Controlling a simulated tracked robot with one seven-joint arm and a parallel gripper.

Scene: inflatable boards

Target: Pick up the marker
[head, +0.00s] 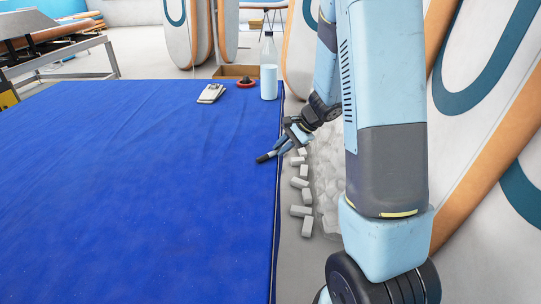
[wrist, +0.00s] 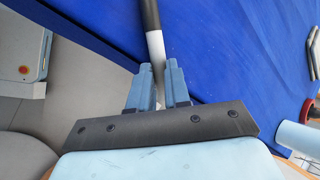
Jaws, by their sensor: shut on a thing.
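The marker (head: 264,157) has a black end and a light barrel, and it shows at the right edge of the blue-covered table (head: 140,190) in the head view. In the wrist view the marker (wrist: 154,40) points away from me, its black end farthest. My gripper (head: 286,143) is shut on the marker's near part; in the wrist view the two blue fingers (wrist: 158,85) stand on either side of it. Whether the marker touches the cloth or is just above it, I cannot tell.
A bottle (head: 269,68), a red round item (head: 246,83) and a pale folded item (head: 211,93) stand at the table's far right corner. Several grey blocks (head: 301,183) lie beside the table's right edge. The rest of the blue surface is clear.

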